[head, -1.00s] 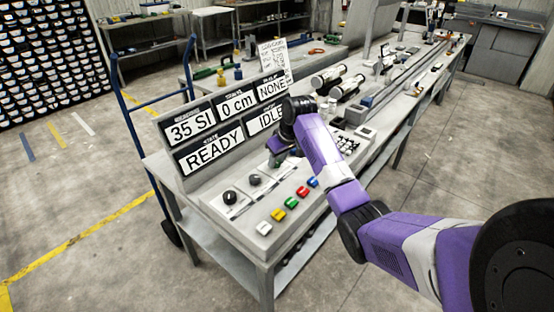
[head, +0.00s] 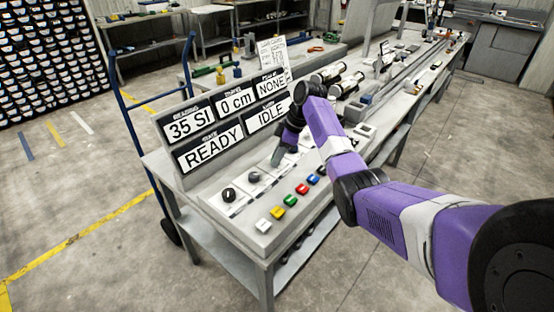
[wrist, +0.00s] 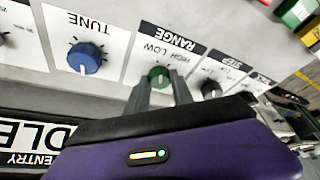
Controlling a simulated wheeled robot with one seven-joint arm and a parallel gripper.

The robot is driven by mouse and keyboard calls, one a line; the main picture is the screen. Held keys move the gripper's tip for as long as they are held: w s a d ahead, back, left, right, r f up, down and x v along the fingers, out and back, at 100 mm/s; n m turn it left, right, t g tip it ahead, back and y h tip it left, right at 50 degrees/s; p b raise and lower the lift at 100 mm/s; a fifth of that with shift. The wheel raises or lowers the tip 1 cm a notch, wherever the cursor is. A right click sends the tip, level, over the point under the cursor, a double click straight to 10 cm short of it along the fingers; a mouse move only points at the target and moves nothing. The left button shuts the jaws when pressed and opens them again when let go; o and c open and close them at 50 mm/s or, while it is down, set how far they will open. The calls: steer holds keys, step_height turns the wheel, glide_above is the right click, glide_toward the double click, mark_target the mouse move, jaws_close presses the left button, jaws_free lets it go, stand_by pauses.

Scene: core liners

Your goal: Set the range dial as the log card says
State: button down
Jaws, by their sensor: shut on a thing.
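The range dial (wrist: 158,77) is a small green knob under the upside-down RANGE label in the wrist view, with HIGH and LOW printed beside it. My gripper (wrist: 160,88) has its two grey fingers on either side of the knob, shut on it. The way the dial points is too small to tell. In the head view my gripper (head: 276,158) reaches down to the console panel and hides the dial. The log card (head: 272,54) stands behind the display boards; its writing is too small to read.
A blue TUNE knob (wrist: 84,57) and a black STEP knob (wrist: 211,88) flank the dial. Display boards (head: 208,152) reading 35 SI, 0 cm, NONE, READY and IDLE stand behind the panel. Several coloured buttons (head: 290,200) line its front.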

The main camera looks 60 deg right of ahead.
steer(key=shift+w+n+y+b, duration=0.1)
steer(key=shift+n+y+b, duration=0.25)
steer(key=shift+n, duration=0.45)
steer(key=c, duration=1.1)
jaws_free()
steer(key=v, duration=0.7)
steer(key=shift+r+b, duration=0.4)
steer(key=shift+d, duration=0.15)
